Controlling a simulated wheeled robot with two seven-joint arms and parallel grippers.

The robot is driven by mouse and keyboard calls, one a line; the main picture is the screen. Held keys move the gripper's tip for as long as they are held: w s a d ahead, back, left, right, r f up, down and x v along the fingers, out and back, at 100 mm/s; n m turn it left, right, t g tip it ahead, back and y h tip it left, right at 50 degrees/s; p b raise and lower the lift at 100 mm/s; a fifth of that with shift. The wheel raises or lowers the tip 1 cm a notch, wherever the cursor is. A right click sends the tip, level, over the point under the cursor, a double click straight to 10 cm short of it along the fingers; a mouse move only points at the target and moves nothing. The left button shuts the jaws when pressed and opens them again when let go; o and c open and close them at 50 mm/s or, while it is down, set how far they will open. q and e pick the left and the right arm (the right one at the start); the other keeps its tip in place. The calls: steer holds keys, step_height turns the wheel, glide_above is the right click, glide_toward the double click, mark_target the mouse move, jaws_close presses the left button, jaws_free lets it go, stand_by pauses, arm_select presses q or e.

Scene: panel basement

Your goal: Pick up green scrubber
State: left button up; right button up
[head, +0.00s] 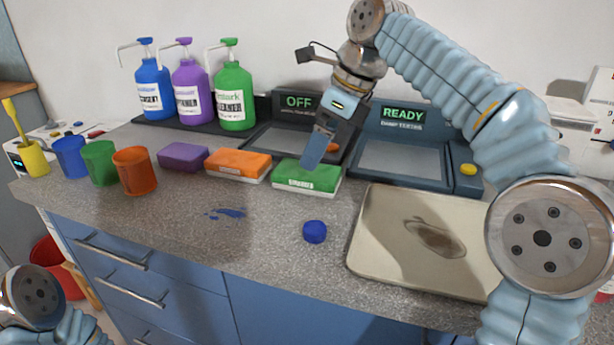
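The green scrubber (307,178) is a block with a green top and a pale lower edge. It lies on the grey counter, at the right end of a row with an orange scrubber (238,165) and a purple scrubber (183,157). My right gripper (312,165) points down with its fingers at the far top edge of the green scrubber. I cannot tell whether they touch it, or how far apart they are. My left gripper is out of view; only part of my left arm shows at the lower left.
Behind stand two dark panels (404,156) reading OFF and READY, and blue, purple and green pump bottles (234,97). Blue, green and orange cups (135,171) stand left. A stained tray (373,235) lies right. A blue lump (314,232) and a blue smear (227,213) are in front.

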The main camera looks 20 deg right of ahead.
steer(key=x, duration=0.5)
steer(key=shift+a+f, duration=0.1)
steer(key=shift+f, duration=0.15)
steer(key=c, duration=1.1)
steer(key=shift+c, duration=0.2)
steer(key=shift+r, duration=0.15)
steer(key=shift+w+r, duration=0.1)
steer(key=shift+r, duration=0.2)
step_height(320, 180, up, 2)
steer(key=shift+r, duration=0.1)
steer(key=s+a+r, duration=0.4)
steer(key=s+r, duration=0.6)
steer(key=s, duration=0.3)
steer(key=shift+s, duration=0.25)
